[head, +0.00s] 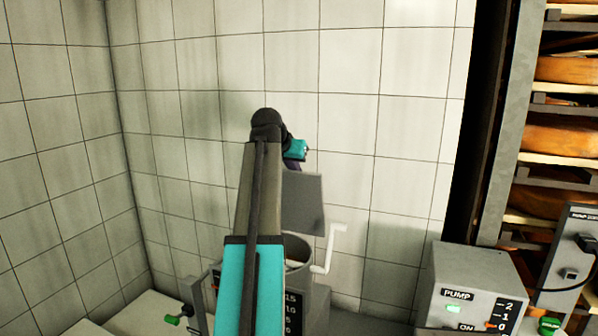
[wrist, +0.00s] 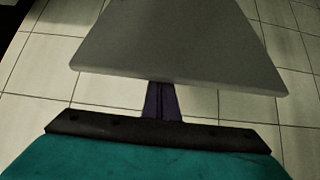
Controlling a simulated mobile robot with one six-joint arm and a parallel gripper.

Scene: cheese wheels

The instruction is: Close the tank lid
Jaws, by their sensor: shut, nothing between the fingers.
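The tank lid (head: 303,203) is a flat grey panel standing raised, close to upright, behind my arm in the head view. The grey tank (head: 315,300) below it shows a round opening (head: 298,265), partly hidden by my arm. In the wrist view the lid (wrist: 180,45) fills the upper middle as a broad grey plate. My gripper (wrist: 161,86) is shut and empty, its narrow dark purple fingers pointing at the lid's near edge. The fingertips meet that edge in the picture; I cannot tell whether they touch it. In the head view my fingers are not clear.
A white crank handle (head: 328,248) stands just right of the lid. A pump control box (head: 475,285) is at the lower right, beside a rack of cheese wheels (head: 555,135). Tiled walls close in behind and at the left. A green-handled valve (head: 178,316) sits at the lower left.

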